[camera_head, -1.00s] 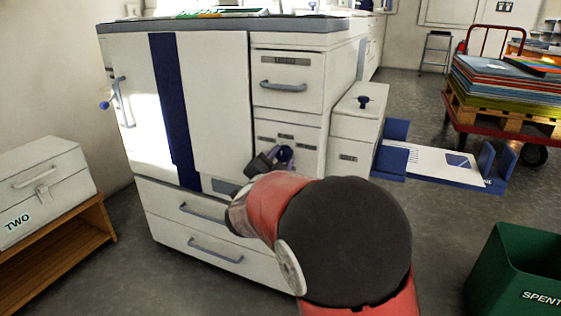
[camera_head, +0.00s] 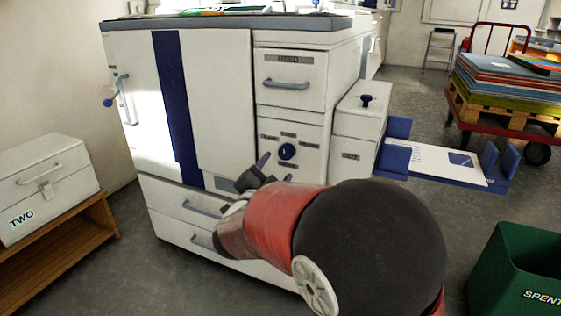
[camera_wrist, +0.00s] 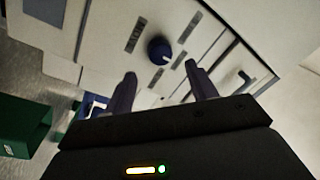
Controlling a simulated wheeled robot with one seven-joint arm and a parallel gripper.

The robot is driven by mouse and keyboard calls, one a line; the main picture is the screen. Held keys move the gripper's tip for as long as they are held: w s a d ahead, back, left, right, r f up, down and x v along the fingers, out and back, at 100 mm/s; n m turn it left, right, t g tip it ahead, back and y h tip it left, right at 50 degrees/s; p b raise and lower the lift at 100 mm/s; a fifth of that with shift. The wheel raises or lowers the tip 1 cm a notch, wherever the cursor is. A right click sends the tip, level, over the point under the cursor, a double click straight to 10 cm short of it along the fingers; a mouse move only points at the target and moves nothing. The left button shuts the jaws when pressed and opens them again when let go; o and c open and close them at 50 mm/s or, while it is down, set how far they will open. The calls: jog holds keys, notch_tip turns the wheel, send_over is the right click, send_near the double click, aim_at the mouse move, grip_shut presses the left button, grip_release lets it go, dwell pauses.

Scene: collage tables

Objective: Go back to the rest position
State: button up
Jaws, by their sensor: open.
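My gripper (camera_head: 266,171) is in front of the white machine (camera_head: 222,100), below and left of a round blue knob (camera_head: 286,151) on its panel. In the wrist view my gripper (camera_wrist: 163,90) has its two dark fingers spread apart with nothing between them. The blue knob (camera_wrist: 159,49) shows beyond the fingertips, apart from them, with small dark labels around it. My red and black arm covers the lower right part of the machine in the head view.
A white box marked TWO (camera_head: 46,183) sits on a wooden shelf (camera_head: 104,222) at left. A blue-edged tray (camera_head: 482,189) juts from the machine's right side. A green SPENT bin (camera_head: 512,270) stands at lower right. A loaded red cart (camera_head: 503,130) stands behind.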

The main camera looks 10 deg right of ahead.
jog(key=shift+v, duration=1.05)
